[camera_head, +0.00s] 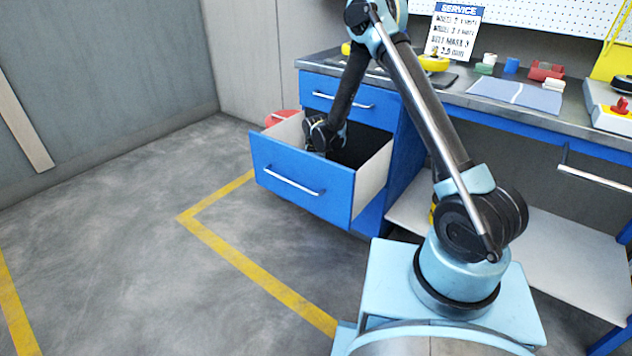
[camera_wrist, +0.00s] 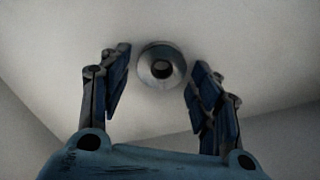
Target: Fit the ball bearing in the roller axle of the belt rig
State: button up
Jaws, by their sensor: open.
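The ball bearing (camera_wrist: 161,66) is a grey metal ring with a dark hole. In the wrist view it lies on the pale floor of the drawer, just beyond and between my fingertips. My gripper (camera_wrist: 155,88) is open, with one finger on each side of the ring and a gap to it. In the head view my arm reaches down into the open blue drawer (camera_head: 300,182). The drawer's front and my wrist hide the ring there. I cannot make out the roller axle of the belt rig in either view.
The drawer walls (camera_wrist: 25,130) stand close around my gripper. A closed drawer (camera_head: 335,97) is above, under the workbench top (camera_head: 460,98). On the bench are a grey mat (camera_head: 515,92), small coloured parts and a service sign (camera_head: 455,30). The floor at left is clear.

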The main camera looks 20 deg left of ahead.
notch_tip(320, 180, up, 12)
dwell(0.6)
jog(key=s+d+r+m, duration=0.3)
jog(key=d+r+m, duration=0.5)
jog(key=d+r, duration=1.1)
jog(key=s+d+r+m+t, duration=0.1)
jog(key=s+d+m, duration=0.2)
jog(key=s+d, duration=0.35)
jog(key=s+d+r+m, duration=0.2)
jog(key=s+d+m, duration=0.15)
jog(key=d, duration=0.55)
jog(key=s+d+f+m, duration=0.3)
jog(key=s+d+m, duration=0.2)
jog(key=s, duration=0.4)
jog(key=s+d+f+m+t, duration=0.1)
jog(key=s+d+f+m, duration=0.2)
jog(key=s+d+m, duration=0.3)
jog(key=s, duration=0.2)
jog(key=shift+s+d+f, duration=0.15)
jog(key=shift+s+d, duration=0.25)
jog(key=shift+o, duration=0.5)
